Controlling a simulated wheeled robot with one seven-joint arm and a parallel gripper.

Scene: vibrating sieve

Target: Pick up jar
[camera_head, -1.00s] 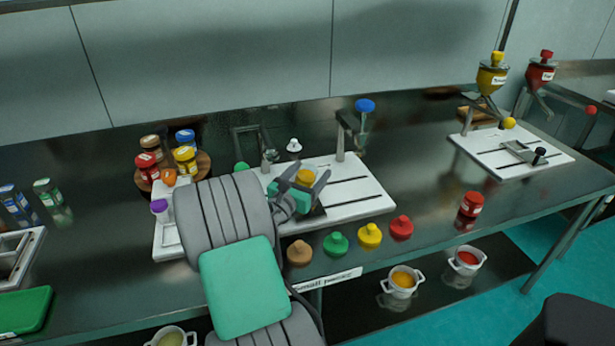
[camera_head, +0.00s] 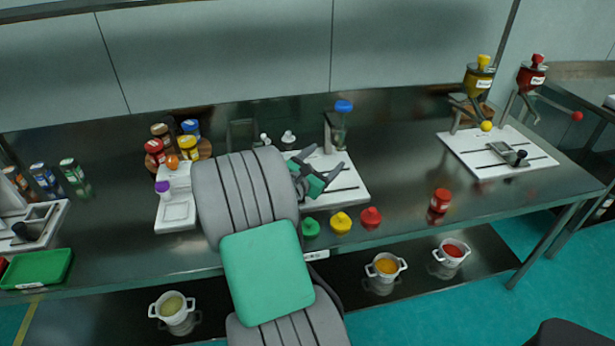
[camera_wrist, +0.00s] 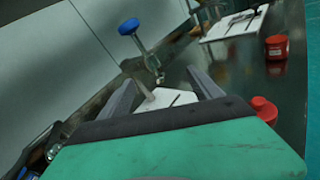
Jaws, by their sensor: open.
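Several jars are in view, and I cannot tell which one the task means. A red jar (camera_head: 440,200) stands upright alone on the table, right of the white board; it also shows at the upper right of the wrist view (camera_wrist: 277,47).
Green, yellow and red lids (camera_head: 371,217) lie along the table's front. Another white board (camera_head: 465,150) with hoppers is at right. White pots stand on the lower shelf.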

